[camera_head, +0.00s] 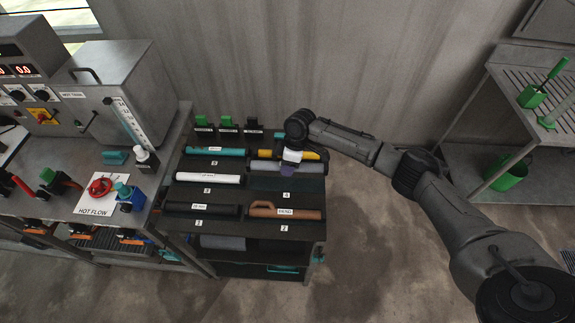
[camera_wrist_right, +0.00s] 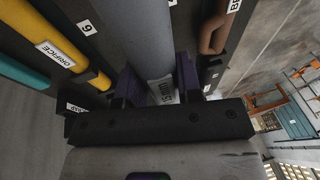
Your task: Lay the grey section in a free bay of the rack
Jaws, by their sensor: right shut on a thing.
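The grey section (camera_wrist_right: 145,30) is between the purple fingers of my right gripper (camera_wrist_right: 160,88), which is shut on it; a white label shows at the fingers. In the head view my right gripper (camera_head: 290,168) is over the right side of the dark rack (camera_head: 243,233), and the grey section (camera_head: 313,167) shows partly beside it, above bay 4. Bay 4 (camera_head: 287,184) looks empty, with a dark bare floor. I cannot tell how high the section is above the bay. My left gripper is not in view.
Other bays hold a teal section (camera_head: 215,152), a white section (camera_head: 212,179), a black section (camera_head: 200,209), a brown section (camera_head: 287,212) and a yellow section (camera_head: 312,155). Green-topped fittings (camera_head: 226,122) stand behind the rack. A workbench (camera_head: 45,165) adjoins left; a shelf (camera_head: 478,153) stands right.

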